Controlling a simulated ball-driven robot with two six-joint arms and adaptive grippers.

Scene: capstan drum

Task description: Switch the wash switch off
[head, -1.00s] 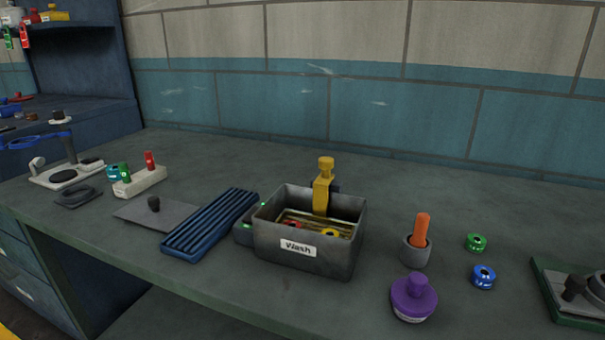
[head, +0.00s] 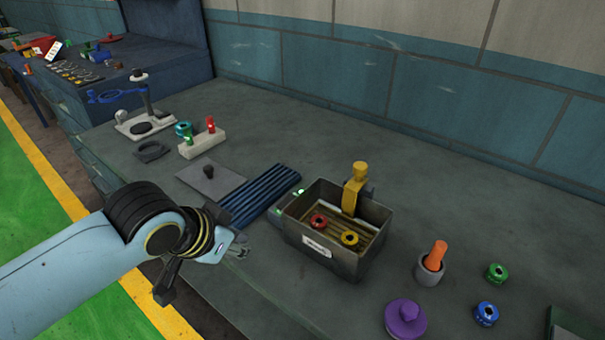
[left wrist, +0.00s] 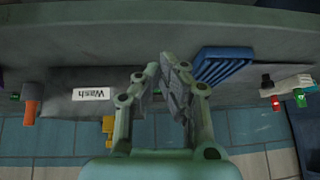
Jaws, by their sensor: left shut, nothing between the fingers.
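The grey wash bin (head: 352,264) stands on the bench with a label on its front. Its label (left wrist: 91,94) reads "Wash" upside down in the left wrist view. A small dark box (head: 284,222) with green lights sits against the bin's left side; I take it for the wash switch, but its lever position is too small to tell. My left gripper (head: 240,248) is shut and empty, left of the bin and in front of the blue rack, apart from both. Its fingers (left wrist: 172,84) also show in the left wrist view. My right gripper is not in view.
A blue ribbed rack (head: 262,195) lies left of the bin. A yellow post (head: 352,192) rises at the bin's back; red and yellow rings lie inside. An orange peg in a cup (head: 432,265) and a purple knob (head: 405,319) stand to the right.

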